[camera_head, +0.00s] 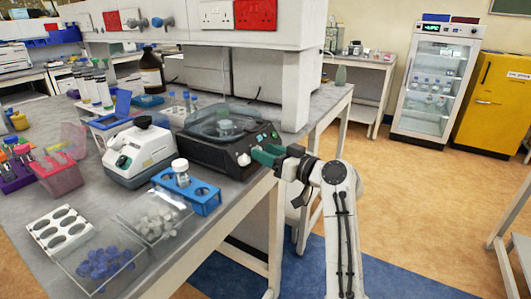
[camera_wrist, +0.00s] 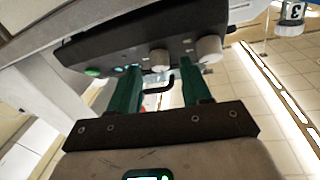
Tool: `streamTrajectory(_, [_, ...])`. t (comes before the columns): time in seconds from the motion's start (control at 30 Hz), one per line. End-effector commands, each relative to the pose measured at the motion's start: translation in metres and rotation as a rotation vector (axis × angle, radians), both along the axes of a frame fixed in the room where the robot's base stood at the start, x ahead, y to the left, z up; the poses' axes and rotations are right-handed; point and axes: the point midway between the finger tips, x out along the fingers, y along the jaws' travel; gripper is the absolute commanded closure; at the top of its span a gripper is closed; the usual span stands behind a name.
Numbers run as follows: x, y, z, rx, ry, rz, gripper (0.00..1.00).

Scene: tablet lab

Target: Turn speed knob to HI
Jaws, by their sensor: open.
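A black benchtop machine (camera_head: 208,150) with a clear lid stands near the bench edge, and its control panel (camera_wrist: 120,45) crosses the top of the wrist view. The panel carries a pale knob (camera_wrist: 159,58), a larger pale knob (camera_wrist: 209,49) to the right and a green button (camera_wrist: 92,72). Labels are too small to read, so I cannot tell which knob is speed or its setting. My gripper (camera_wrist: 159,66) is open, its green fingers pointing at the panel, with the smaller knob between the fingertips in view. Contact cannot be told. My gripper (camera_head: 264,155) partly hides the panel in the head view.
A white device (camera_head: 140,152), a blue rack (camera_head: 203,201) with a white-capped bottle, and clear bins of small parts lie left of the machine. A white upright (camera_head: 295,92) stands behind it. The floor right of the bench is open.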

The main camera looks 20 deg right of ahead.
Motion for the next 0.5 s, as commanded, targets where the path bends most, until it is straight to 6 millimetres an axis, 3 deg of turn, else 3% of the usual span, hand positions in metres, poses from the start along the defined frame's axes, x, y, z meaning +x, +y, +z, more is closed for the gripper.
streamTrajectory(0.4, [0.0087,0.0046,-0.0001,0.0,0.0,0.0,0.52])
streamTrajectory(0.5, [0.0087,0.0046,-0.0001,0.0,0.0,0.0,0.6])
